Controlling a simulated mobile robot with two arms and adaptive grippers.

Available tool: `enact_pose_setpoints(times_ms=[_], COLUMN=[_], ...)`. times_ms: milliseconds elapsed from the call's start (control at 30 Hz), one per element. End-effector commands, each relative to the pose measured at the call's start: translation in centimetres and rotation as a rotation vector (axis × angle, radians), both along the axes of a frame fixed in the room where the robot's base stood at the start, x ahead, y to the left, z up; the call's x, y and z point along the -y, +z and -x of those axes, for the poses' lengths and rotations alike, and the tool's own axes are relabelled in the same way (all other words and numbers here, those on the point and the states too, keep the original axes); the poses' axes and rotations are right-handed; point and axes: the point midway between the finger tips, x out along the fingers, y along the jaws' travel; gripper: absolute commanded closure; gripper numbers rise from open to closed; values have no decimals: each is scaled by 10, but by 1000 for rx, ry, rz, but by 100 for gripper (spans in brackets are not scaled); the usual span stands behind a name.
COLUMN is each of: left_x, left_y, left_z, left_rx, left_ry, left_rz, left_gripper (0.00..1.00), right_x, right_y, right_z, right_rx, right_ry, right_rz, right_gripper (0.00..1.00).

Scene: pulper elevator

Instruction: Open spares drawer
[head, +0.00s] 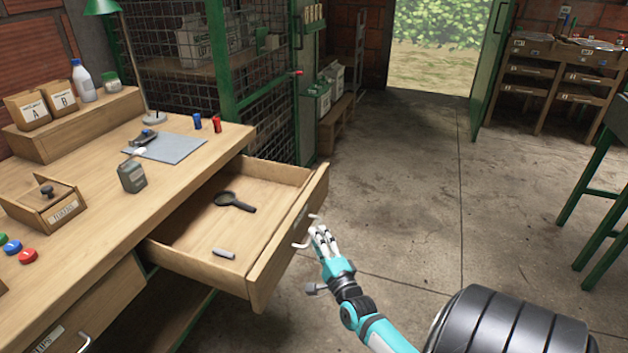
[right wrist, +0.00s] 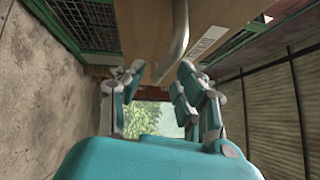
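The spares drawer (head: 225,255) is pulled well out from under the wooden workbench. A magnifying glass (head: 234,201) and a small grey piece (head: 223,254) lie inside it. Its metal handle (head: 301,244) is on the front panel. My right gripper (head: 322,236) is just outside that panel, beside the handle. In the right wrist view, the fingers of my right gripper (right wrist: 160,80) are spread apart, with the handle (right wrist: 173,55) near the gap between them and no clear grip on it. The front's label (right wrist: 203,41) is hard to read. My left gripper is out of view.
The workbench (head: 180,190) carries a grey tin (head: 131,175), a wooden box (head: 45,206) and coloured caps. Another drawer (head: 75,320) is closed at lower left. A green mesh cage (head: 265,110) stands behind.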

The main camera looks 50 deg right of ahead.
Motion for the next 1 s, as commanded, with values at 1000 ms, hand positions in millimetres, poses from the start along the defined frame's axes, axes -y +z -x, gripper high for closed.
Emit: enact_pose_setpoints(times_ms=[1000], left_x=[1], left_y=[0], left_z=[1], left_rx=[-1], left_ry=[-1], left_rz=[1], left_gripper=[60], right_x=[-36], right_y=[-13], right_z=[83], right_rx=[-2], right_ry=[1], right_rz=[-3], right_gripper=[66])
